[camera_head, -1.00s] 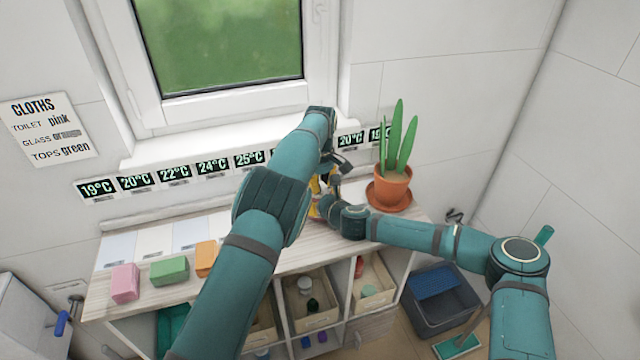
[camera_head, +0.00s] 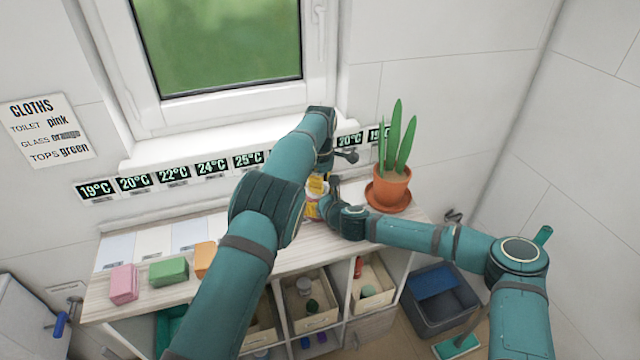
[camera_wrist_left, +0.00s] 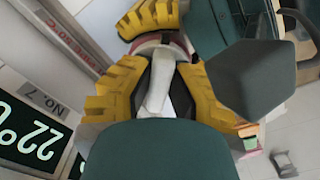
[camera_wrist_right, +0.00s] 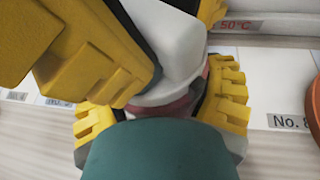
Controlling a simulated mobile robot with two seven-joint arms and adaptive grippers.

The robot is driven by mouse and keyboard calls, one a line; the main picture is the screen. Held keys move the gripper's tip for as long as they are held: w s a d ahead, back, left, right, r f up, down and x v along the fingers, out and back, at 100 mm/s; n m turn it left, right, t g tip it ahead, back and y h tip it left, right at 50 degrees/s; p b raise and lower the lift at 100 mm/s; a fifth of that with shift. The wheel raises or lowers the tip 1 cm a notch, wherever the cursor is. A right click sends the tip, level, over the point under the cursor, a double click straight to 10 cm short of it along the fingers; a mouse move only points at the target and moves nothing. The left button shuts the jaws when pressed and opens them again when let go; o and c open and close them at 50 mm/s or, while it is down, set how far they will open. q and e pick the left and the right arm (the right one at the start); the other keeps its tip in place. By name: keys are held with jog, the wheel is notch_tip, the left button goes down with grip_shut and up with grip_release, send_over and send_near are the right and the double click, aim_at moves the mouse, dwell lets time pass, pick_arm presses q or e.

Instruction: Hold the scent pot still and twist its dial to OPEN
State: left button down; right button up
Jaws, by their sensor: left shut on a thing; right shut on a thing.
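The scent pot shows in the right wrist view as a white top (camera_wrist_right: 180,50) over a pinkish-red band (camera_wrist_right: 168,107). My right gripper (camera_wrist_right: 160,108) is shut on the pot's lower body, one yellow finger on each side. In the left wrist view the dial is a narrow white grip (camera_wrist_left: 158,82). My left gripper (camera_wrist_left: 157,95) is shut on it from above, with a yellow finger on either side. In the head view the yellow fingers (camera_head: 316,186) meet above the counter, and my left arm hides most of the pot. No OPEN mark is readable.
A potted plant (camera_head: 391,185) stands just right of the grippers. Pink (camera_head: 124,283), green (camera_head: 169,270) and orange (camera_head: 205,259) blocks sit on the cart top (camera_head: 140,298) at left. Temperature labels (camera_head: 172,173) line the wall behind. A dark bin (camera_head: 440,292) stands at right.

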pick_arm(q)
jog(key=shift+a+f, duration=0.1)
pick_arm(e)
jog(key=shift+r, duration=0.1)
pick_arm(q)
jog(key=c, duration=0.9)
grip_release()
notch_tip(320, 180, up, 8)
jog(key=shift+f, duration=0.2)
pick_arm(e)
jog(key=o, duration=1.2)
jog(key=shift+s, duration=0.1)
